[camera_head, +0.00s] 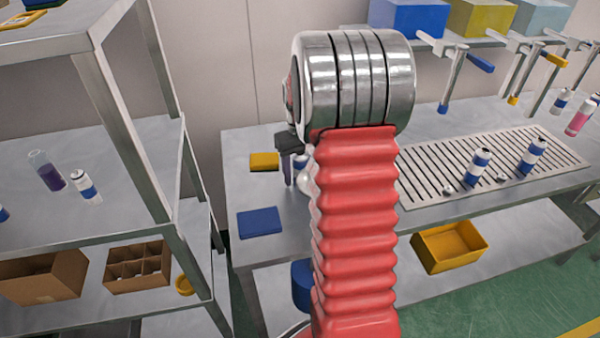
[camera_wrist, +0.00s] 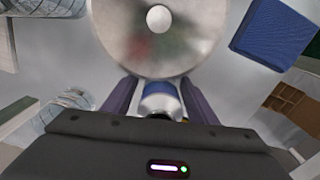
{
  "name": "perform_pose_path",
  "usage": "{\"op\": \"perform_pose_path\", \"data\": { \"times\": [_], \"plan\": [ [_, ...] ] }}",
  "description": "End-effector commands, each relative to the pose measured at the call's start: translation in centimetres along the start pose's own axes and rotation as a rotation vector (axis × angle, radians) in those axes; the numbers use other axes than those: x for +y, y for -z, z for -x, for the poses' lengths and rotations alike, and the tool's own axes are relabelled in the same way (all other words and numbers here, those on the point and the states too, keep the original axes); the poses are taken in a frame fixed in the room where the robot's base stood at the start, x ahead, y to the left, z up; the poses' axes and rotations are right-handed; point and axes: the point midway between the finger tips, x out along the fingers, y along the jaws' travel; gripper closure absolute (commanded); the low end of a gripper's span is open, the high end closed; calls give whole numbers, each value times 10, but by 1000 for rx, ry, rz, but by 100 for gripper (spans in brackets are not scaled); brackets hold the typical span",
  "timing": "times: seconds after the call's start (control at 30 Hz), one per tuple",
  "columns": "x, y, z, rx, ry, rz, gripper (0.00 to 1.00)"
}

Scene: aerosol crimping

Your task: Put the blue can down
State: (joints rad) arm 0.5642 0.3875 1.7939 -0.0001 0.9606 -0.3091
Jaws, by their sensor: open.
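The blue can, white with a blue band (camera_wrist: 159,89), is between the two purple fingers of my gripper (camera_wrist: 158,93) in the wrist view. The fingers are open, one on each side of it. Its lower part is hard to make out. In the head view my gripper (camera_head: 287,160) is over the left part of the metal table (camera_head: 240,190), mostly behind my red arm.
A round metal disc (camera_wrist: 150,55) lies just beyond the can. A blue tray (camera_head: 260,222) and a yellow tray (camera_head: 265,161) are on the table's left end. Other blue-banded cans (camera_head: 478,166) stand on the slatted plate (camera_head: 430,180) at right. A shelf rack (camera_head: 150,195) is at left.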

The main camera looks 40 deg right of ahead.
Motion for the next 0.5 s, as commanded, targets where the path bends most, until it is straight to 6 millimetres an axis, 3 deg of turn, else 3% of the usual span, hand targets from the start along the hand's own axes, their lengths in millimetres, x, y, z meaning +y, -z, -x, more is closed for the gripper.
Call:
{"op": "perform_pose_path", "data": {
  "times": [0.23, 0.5],
  "plan": [
    [0, 1, 19, 3, -1, 1, 47],
    [0, 1, 65, 5, -1, 1, 47]
  ]
}}
